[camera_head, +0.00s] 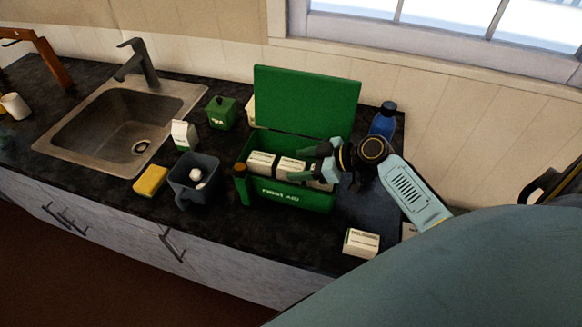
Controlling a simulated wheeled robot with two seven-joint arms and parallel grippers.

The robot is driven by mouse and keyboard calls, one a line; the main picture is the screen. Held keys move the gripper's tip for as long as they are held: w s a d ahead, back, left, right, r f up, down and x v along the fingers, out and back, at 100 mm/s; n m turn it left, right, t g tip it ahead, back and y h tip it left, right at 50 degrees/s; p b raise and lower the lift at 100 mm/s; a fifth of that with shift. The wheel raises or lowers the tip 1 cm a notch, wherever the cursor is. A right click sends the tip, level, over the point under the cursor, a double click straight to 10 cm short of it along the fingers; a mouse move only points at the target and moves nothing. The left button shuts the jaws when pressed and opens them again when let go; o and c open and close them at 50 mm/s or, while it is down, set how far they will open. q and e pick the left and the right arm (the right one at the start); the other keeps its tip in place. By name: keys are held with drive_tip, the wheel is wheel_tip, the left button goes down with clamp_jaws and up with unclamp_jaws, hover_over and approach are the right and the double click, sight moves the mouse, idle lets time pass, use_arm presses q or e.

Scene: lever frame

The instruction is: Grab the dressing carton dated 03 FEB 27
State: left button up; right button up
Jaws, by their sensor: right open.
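A green first aid box (287,197) stands on the counter with its lid (306,100) raised. Inside it are white cartons: one on the left (261,162), one in the middle (290,167), and one at the right (319,185) partly hidden by my gripper. Another white carton (361,242) lies on the counter at the front right. The dates on the cartons are too small to read. My right gripper (304,164) is open over the right part of the box, its fingers pointing left near the middle carton; I cannot tell whether they touch it. My left gripper is out of view.
A blue bottle (383,121) stands behind my right arm.

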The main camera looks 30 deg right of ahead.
drive_tip(key=shift+x, duration=1.05)
drive_tip(key=shift+d, duration=0.1)
drive_tip(key=c, duration=1)
drive_tip(key=shift+r, duration=0.1)
drive_tip(key=shift+c, duration=0.2)
